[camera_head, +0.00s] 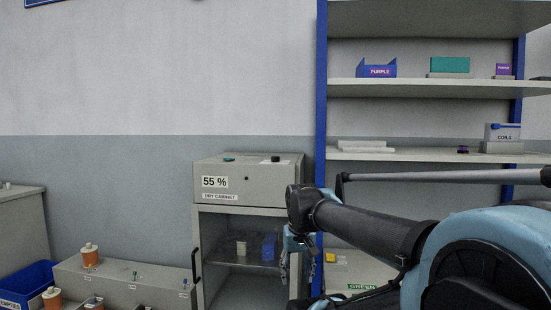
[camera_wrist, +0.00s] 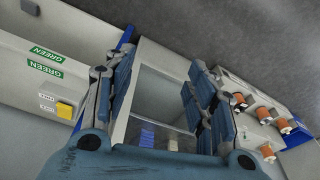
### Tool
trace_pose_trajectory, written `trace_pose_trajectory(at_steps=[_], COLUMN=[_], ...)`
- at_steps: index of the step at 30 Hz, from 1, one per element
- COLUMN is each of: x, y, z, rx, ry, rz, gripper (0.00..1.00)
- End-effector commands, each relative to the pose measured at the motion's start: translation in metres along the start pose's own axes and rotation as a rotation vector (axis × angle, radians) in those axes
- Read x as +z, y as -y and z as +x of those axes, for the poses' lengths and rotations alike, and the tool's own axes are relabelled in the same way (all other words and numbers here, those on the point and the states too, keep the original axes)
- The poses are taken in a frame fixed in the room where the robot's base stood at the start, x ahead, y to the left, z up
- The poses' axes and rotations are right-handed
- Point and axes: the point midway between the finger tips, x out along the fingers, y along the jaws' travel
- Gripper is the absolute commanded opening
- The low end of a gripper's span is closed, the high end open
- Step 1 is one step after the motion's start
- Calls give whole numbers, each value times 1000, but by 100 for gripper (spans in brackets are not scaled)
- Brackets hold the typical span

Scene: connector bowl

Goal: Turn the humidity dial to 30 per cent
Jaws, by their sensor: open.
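The grey dry cabinet (camera_head: 250,193) stands against the wall, and its front display (camera_head: 215,182) reads 55 %. A black knob (camera_head: 275,159), which looks like the humidity dial, sits on its top right; its markings are too small to read. A green button (camera_head: 229,159) is on the top left. My gripper (camera_head: 297,268) hangs at the cabinet's right front edge, below the knob and apart from it. In the wrist view my gripper (camera_wrist: 160,68) is open and empty, with the cabinet's front opening (camera_wrist: 165,100) beyond it. The knob is not discernible there.
A blue-framed shelf (camera_head: 321,100) with boxes rises just right of the cabinet. A low grey bench (camera_head: 130,283) with orange spools and a blue bin (camera_head: 30,284) are at the left. The cabinet holds a blue item (camera_head: 269,246). The space above the cabinet is clear.

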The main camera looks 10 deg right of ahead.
Motion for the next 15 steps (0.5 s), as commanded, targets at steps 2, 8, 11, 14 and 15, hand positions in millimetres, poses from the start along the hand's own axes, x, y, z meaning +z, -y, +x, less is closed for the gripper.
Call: trace_pose_trajectory(at_steps=[2,8,11,14,15], x=[-31,-103,-139,-174,-188], y=[1,4,5,6,6], z=[-35,-113,-149,-182,-195], rx=[0,-1,-1,0,0], ry=[7,27,37,48,52], rz=[35,131,178,226,244], gripper=[51,51,51,51,51])
